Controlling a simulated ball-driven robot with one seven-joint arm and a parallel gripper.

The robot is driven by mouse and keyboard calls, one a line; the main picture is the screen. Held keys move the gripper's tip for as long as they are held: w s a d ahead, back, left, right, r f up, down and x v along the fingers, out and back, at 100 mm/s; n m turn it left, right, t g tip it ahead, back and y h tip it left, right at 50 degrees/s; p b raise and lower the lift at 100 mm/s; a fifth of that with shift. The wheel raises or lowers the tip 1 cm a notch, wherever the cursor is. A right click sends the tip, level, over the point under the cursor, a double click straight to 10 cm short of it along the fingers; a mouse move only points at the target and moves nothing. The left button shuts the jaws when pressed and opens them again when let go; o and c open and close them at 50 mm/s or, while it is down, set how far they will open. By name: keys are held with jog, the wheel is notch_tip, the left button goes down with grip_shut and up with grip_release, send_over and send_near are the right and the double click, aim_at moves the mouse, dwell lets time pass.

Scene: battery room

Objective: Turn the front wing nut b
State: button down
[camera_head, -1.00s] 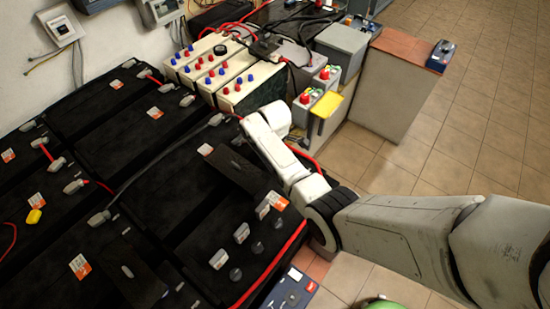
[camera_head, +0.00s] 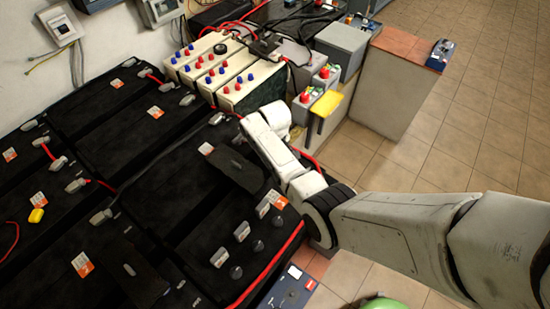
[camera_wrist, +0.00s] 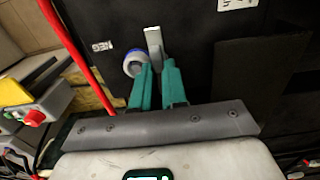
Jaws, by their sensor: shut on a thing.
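In the wrist view, my gripper (camera_wrist: 157,72) has two teal fingers close together, shut on a small part at the black battery top. I take this part to be front wing nut b, but the fingers mostly cover it. A pale grey metal tab (camera_wrist: 153,40) sticks out just past the fingertips. A round blue-and-white piece (camera_wrist: 134,62) sits beside the left fingertip. In the head view, my wrist hides the fingers and the nut, over the right edge of the black batteries (camera_head: 165,195).
A red cable (camera_wrist: 78,50) runs left of the fingers in the wrist view. In the head view, cream batteries (camera_head: 238,92) with red and blue caps stand behind, near grey boxes and a yellow plate (camera_head: 327,104). Tiled floor lies open to the right.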

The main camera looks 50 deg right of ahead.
dwell(0.4)
jog(key=c, duration=1.2)
grip_release()
jog(key=shift+o, duration=0.2)
notch_tip(320, 180, up, 11)
jog(key=shift+f, duration=0.1)
jog(key=s+a, duration=0.5)
jog(key=s, duration=0.3)
jog(key=s+a+f+b, duration=0.1)
jog(key=s+a, duration=0.4)
jog(key=s, duration=0.4)
jog(key=s+a+m+t+b, duration=0.1)
jog(key=s+a, duration=0.4)
jog(key=s, duration=0.4)
jog(key=shift+s+f, duration=0.15)
jog(key=shift+f, duration=0.15)
